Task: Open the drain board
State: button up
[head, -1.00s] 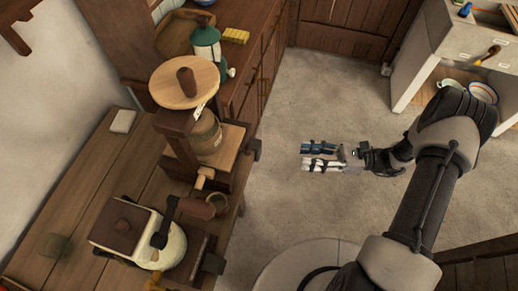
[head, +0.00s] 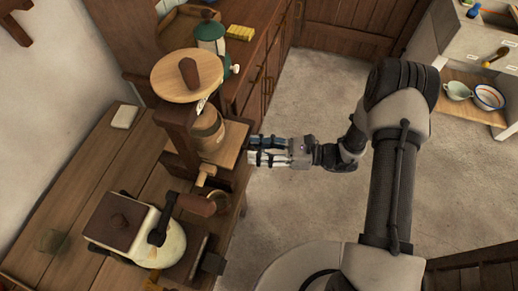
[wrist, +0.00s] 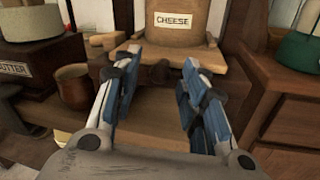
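The cheese press stands on the wooden bench. Its light wooden drain board (head: 232,143) lies under the barrel marked CHEESE (head: 207,131), and the board also shows in the wrist view (wrist: 205,60). My gripper (head: 252,151) is at the board's right edge in the head view, where it hides the dark block on that edge. In the wrist view my gripper (wrist: 157,80) has its two blue-padded fingers spread apart. Dark brown wood of the press front (wrist: 155,92) shows between and beyond them. I cannot tell whether either finger touches it.
Bare floor (head: 300,100) lies right of the bench, with open shelves (head: 470,95) beyond.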

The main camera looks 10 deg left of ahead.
jog(key=shift+c, duration=0.3)
grip_shut()
jog(key=shift+d, duration=0.1)
dwell(0.5)
